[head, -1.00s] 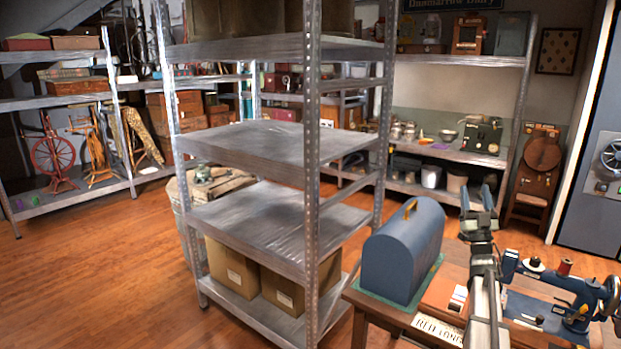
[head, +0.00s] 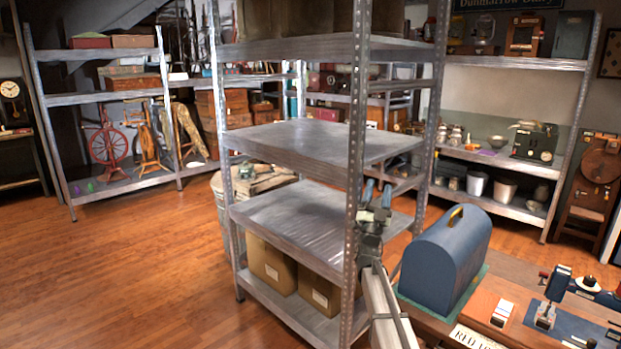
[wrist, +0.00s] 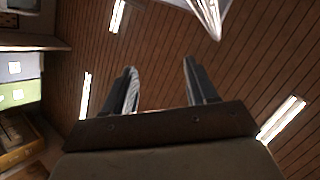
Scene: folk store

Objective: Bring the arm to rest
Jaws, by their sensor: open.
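My gripper (head: 377,194) is raised in the head view, in front of the metal shelf unit (head: 300,140) and left of the blue domed case (head: 447,262). Its two fingers point up and stand apart with nothing between them. In the wrist view my gripper (wrist: 160,85) also shows open and empty, facing the plank ceiling (wrist: 250,80). My arm rises from the lower edge of the head view. I cannot tell how near the gripper is to the shelf upright behind it.
A wooden table (head: 425,322) at lower right holds the blue case and a sewing machine (head: 555,285). Two cardboard boxes (head: 268,262) sit on the shelf unit's bottom board. The wooden floor (head: 130,270) at left is clear.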

